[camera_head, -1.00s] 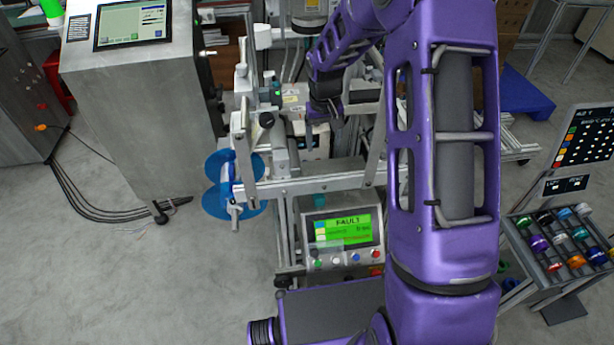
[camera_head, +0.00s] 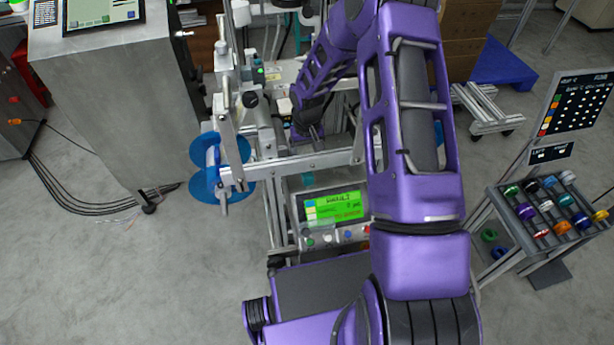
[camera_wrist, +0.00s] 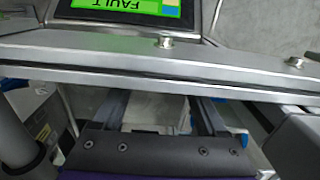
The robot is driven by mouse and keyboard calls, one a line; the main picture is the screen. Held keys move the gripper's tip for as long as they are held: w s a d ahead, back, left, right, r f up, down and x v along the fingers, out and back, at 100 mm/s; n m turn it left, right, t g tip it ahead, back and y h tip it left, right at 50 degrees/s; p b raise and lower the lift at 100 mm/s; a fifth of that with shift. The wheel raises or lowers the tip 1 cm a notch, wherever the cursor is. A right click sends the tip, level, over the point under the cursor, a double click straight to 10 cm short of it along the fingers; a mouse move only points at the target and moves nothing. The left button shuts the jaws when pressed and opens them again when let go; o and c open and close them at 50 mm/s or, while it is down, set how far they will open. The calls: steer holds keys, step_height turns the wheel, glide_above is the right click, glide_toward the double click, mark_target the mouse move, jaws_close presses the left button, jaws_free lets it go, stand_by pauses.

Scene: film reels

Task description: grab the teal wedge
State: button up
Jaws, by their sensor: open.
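A small teal piece (camera_head: 308,180), which may be the wedge, shows just above the fault panel in the head view. It is too small for me to make out its shape. I cannot make out a teal wedge in the wrist view. My gripper (camera_head: 316,132) is behind the metal rail in the head view, low among the machine parts. In the wrist view my gripper (camera_wrist: 162,108) has its two fingers apart with nothing held. A pale surface shows between and beyond them. The rail hides the fingertips there.
The metal rail (camera_wrist: 160,72) crosses the wrist view close to my fingers. A panel (camera_head: 335,207) with a green FAULT screen stands in front. Blue reels (camera_head: 206,170) are at the rail's left end. A rack of coloured spools (camera_head: 548,212) stands right.

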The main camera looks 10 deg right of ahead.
mark_target(307, 174)
step_height(307, 174, down, 5)
steer(key=shift+f, duration=0.1)
jaws_close()
stand_by(0.5)
